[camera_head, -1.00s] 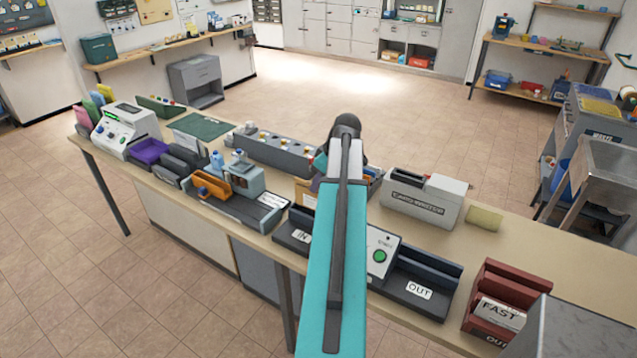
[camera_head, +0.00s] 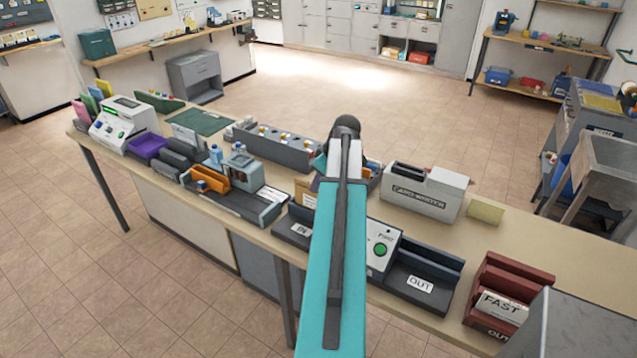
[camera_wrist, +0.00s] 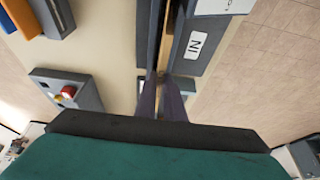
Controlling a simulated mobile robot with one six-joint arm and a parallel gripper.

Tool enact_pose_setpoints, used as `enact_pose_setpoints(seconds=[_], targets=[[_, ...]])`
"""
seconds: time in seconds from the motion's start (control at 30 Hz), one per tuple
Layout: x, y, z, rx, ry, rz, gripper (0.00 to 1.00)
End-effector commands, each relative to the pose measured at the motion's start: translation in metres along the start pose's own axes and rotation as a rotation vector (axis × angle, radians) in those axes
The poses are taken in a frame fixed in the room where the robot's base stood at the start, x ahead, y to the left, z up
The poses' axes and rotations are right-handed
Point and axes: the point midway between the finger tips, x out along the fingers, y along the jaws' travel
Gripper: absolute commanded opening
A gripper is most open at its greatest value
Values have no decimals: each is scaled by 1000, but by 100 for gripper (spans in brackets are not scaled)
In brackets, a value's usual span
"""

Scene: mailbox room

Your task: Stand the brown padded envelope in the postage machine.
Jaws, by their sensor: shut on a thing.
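The postage machine with its IN and OUT trays stands at the front of the counter, its green button face (camera_head: 380,250) right of my arm. Its IN tray (camera_head: 292,232) is left of my arm. In the wrist view my gripper (camera_wrist: 165,92) points down at the tray's dark walls, beside the IN label (camera_wrist: 196,44). It is shut on the brown padded envelope (camera_wrist: 170,38), seen edge-on as a thin tan strip between those walls. A brown patch of it (camera_head: 306,192) shows left of my arm in the head view. Its lower edge is hidden.
A grey card-winder-like box (camera_head: 425,193) stands behind the machine to the right. A red FAST tray (camera_head: 510,290) is at the counter's right. A grey stand with knobs (camera_head: 278,147) and an orange-slotted device (camera_head: 225,190) are to the left.

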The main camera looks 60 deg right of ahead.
Motion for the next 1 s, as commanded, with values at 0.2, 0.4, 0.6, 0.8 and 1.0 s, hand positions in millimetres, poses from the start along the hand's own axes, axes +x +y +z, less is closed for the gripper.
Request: enact_pose_setpoints(seconds=[0.2,0.4,0.6,0.8,1.0], targets=[[2,0,0,0,0,0,0],[9,0,4,0,0,0,0],[18,0,7,0,0,0,0],[25,0,10,0,0,0,0],[27,0,11,0,0,0,0]])
